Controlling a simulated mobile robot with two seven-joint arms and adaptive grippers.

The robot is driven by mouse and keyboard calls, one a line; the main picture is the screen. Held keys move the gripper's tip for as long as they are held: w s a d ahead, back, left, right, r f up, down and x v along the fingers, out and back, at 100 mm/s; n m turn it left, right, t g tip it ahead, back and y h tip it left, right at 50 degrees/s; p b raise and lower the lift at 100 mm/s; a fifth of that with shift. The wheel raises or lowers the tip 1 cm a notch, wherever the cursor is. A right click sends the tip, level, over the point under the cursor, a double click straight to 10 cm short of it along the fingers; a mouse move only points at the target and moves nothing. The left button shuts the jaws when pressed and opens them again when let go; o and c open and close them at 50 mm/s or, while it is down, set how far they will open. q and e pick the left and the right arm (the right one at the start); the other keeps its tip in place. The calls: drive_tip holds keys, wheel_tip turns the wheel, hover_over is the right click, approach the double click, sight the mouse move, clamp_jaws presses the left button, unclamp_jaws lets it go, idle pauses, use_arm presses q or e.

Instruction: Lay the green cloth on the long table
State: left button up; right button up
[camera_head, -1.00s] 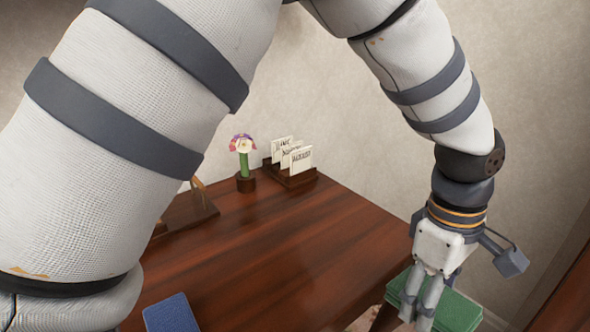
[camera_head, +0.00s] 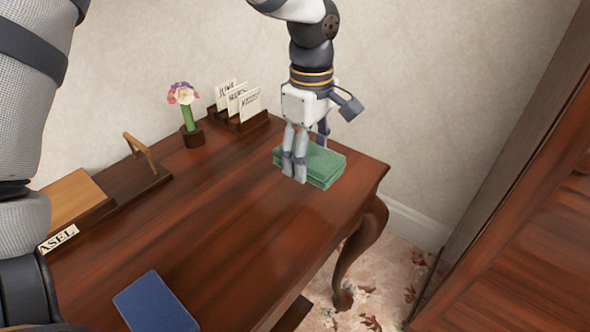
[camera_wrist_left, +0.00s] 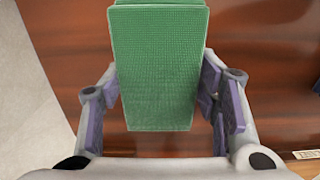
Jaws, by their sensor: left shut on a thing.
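My left gripper (camera_head: 302,172) comes down from above and is shut on the cloth. In the left wrist view the cloth (camera_wrist_left: 155,70) lies between the two fingers, with the reddish wood table (camera_wrist_left: 75,45) behind it. My right gripper is not in view.
A blue book (camera_head: 155,302) lies near the front edge. A flower in a pot (camera_head: 188,115), a card rack (camera_head: 240,108) and a wooden stand (camera_head: 130,180) line the back. The table middle is clear. A wooden cabinet (camera_head: 520,250) stands at right.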

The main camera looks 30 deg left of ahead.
sight(298, 186)
use_arm(q)
drive_tip(key=f, duration=0.1)
drive_tip(key=a+f, duration=0.1)
drive_tip(key=w+a+f, duration=0.1)
drive_tip(key=f, duration=0.1)
drive_tip(key=shift+w+a, duration=0.1)
drive_tip(key=shift+a, duration=0.15)
drive_tip(key=f, duration=0.2)
drive_tip(key=f+b, duration=0.1)
drive_tip(key=shift+w+a+f, duration=0.1)
drive_tip(key=shift+a+f, duration=0.25)
drive_tip(key=shift+c, duration=0.5)
drive_tip(key=shift+r, duration=0.1)
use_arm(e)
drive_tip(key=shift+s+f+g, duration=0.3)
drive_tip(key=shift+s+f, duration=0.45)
use_arm(q)
drive_tip(key=o, duration=1.1)
